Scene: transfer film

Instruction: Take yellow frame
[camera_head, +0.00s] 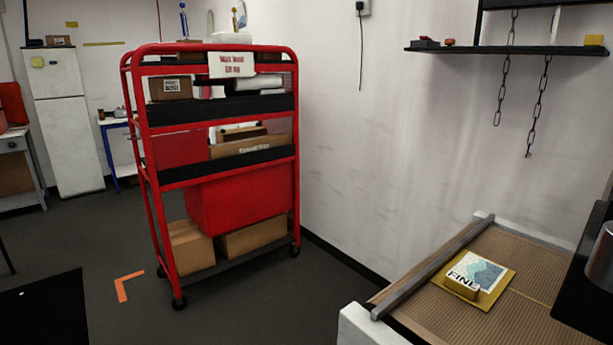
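A yellow frame (490,299) lies flat on a brown ribbed surface (432,297) at the lower right. It holds a picture (479,271) with blue-green mountain shapes and dark lettering that seems to read "FINE". A small yellow block (462,287) sits at its left front part. Neither of my grippers shows in this view.
A grey bar (432,270) runs along the left edge of the ribbed surface. A dark object with a grey cylinder (601,255) stands close on its right. A red wheeled cart (148,185) with boxes stands left of centre. Chains (538,105) hang from a wall shelf (500,50).

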